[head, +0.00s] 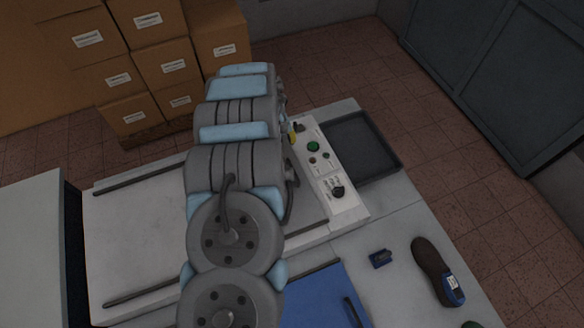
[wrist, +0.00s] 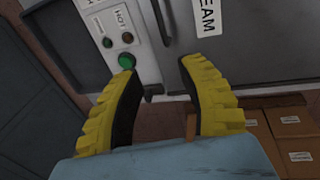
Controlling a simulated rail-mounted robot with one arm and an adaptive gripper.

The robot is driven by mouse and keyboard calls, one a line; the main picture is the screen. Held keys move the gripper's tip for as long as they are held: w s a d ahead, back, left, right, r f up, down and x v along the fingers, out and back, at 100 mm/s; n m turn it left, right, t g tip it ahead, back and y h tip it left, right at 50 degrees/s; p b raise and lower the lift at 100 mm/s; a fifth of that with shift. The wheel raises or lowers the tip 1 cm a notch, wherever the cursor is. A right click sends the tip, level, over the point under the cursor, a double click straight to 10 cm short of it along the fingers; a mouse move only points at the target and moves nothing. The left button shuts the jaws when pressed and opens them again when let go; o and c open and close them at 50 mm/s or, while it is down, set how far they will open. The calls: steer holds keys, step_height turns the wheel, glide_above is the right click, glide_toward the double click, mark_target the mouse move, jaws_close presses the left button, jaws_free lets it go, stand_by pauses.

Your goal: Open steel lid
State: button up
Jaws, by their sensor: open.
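The steel lid appears in the wrist view as a grey panel (wrist: 250,58) with a white label ending in "EAM". A dark bar like a handle (wrist: 161,22) runs beside the control panel (wrist: 103,50). In the head view my arm covers much of the grey machine top (head: 135,235), and I cannot tell the lid's edges there. My gripper (wrist: 157,70) has two yellow ribbed fingers spread apart with nothing between them. Its fingertips are near the lid's edge and the green button; I cannot tell if they touch. In the head view only a yellow bit of it (head: 292,133) shows.
A dark tray (head: 365,145) lies right of the control panel. Cardboard boxes (head: 133,75) stand behind; open floor lies right.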

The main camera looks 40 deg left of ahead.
steer(key=s, duration=0.1)
steer(key=p, duration=0.1)
glide_above(292, 169)
steer(key=s, duration=0.1)
steer(key=shift+s+f+x, duration=0.25)
steer(key=shift+s+x, duration=0.85)
steer(key=shift+x, duration=4.2)
steer(key=shift+w+a+f+b, duration=0.15)
steer(key=shift+a+f+b, duration=0.3)
steer(key=shift+f+b, duration=0.4)
steer(key=shift+w+d+f+h+b, duration=0.1)
steer(key=shift+f+h+b, duration=0.05)
steer(key=shift+f+b, duration=0.5)
steer(key=shift+d+f+h+b, duration=0.1)
steer(key=shift+f+h+b, duration=0.05)
steer(key=shift+f+b, duration=0.4)
steer(key=shift+b+x, duration=0.75)
steer(key=shift+b, duration=0.25)
steer(key=shift+w, duration=0.1)
